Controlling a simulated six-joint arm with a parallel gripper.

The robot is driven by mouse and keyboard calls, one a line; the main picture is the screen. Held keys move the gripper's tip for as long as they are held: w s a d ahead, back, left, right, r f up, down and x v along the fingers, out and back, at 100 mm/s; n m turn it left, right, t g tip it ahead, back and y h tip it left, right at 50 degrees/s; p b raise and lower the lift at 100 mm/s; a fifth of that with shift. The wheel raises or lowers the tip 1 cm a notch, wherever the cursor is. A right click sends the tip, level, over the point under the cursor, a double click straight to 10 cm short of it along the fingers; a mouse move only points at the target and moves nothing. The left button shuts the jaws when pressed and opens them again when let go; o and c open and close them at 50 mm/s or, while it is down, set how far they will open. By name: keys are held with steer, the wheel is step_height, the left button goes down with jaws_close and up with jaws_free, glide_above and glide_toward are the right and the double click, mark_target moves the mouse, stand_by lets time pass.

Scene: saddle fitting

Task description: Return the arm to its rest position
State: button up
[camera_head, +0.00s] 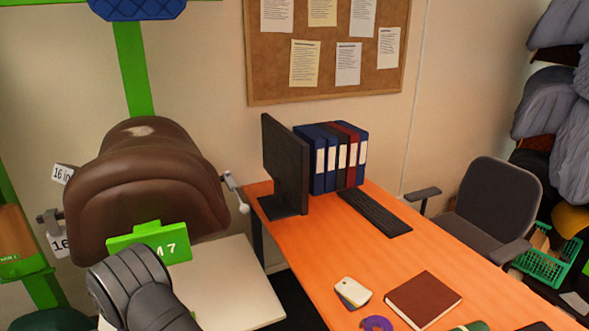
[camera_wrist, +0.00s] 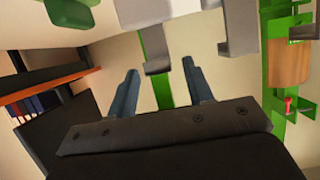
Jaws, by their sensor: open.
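My gripper (camera_wrist: 160,66) shows in the wrist view with its two blue-grey fingers spread apart and nothing between them. Beyond the gap I see wall and part of a green post. In the head view, a dark ribbed part of my arm (camera_head: 130,285) is at the lower left, in front of the brown saddle (camera_head: 150,190). My fingers cannot be made out in the head view. The saddle sits raised in front of the green post (camera_head: 133,68), with a green tag (camera_head: 120,243) marked 7 at its lower front.
A pale table (camera_head: 235,285) is below the saddle. An orange desk (camera_head: 305,235) to its right bears a monitor (camera_head: 285,165), binders and a keyboard (camera_head: 374,212). An office chair (camera_head: 495,205) is at right. In the wrist view, grey bracket-like parts (camera_wrist: 235,30) are close above the fingers.

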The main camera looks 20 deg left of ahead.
steer(key=x, duration=0.2)
steer(key=shift+w+a+f, duration=0.15)
steer(key=shift+w+f, duration=0.05)
steer(key=shift+r, duration=1.55)
steer(key=shift+f, duration=0.1)
